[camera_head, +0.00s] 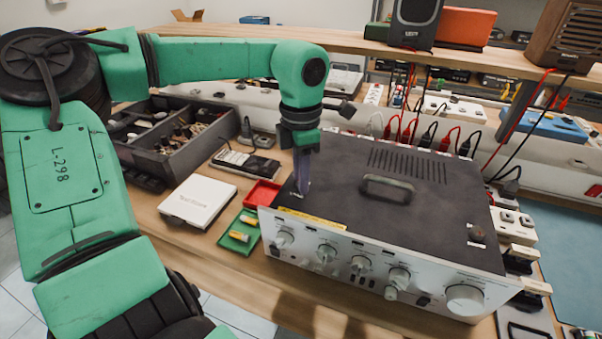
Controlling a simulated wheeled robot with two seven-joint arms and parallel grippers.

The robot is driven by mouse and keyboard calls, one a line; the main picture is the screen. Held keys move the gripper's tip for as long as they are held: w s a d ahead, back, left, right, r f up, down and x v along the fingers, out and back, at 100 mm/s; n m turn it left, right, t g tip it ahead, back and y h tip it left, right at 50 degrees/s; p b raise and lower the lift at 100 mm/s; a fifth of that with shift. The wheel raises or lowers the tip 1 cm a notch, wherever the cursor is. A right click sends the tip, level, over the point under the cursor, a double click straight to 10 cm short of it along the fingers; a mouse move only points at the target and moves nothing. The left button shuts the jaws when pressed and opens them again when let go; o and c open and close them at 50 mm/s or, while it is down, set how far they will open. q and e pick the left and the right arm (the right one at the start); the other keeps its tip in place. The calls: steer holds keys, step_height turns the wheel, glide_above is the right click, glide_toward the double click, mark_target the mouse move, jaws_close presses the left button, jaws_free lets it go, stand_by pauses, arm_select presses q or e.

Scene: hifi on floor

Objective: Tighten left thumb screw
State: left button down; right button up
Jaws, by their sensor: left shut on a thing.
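The hifi amplifier (340,190) stands on the workbench with its dark top cover up and its silver knobbed front facing me. My left gripper (301,187) points straight down at the left part of the top cover. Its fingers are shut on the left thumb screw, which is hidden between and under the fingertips. The right thumb screw (477,233) is a small dark knob at the right front of the cover. A handle (387,188) sits in the middle of the cover. My right gripper is out of view.
Left of the amplifier are a red tray (263,194), a green tray (239,232) with small yellow parts, a white box (198,200) and a dark divided parts bin (172,140). Cables and power strips (455,108) lie behind. A wooden shelf (350,42) runs above.

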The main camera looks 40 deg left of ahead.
arm_select(q)
steer(key=m, duration=0.5)
steer(key=shift+r+m+p, duration=0.1)
steer(key=shift+m+p, duration=0.2)
steer(key=shift+p, duration=0.1)
steer(key=m, duration=0.4)
steer(key=shift+m, duration=0.3)
steer(key=shift+p, duration=0.3)
steer(key=c, duration=0.7)
jaws_free()
step_height(320, 180, up, 14)
steer(key=shift+r, duration=0.2)
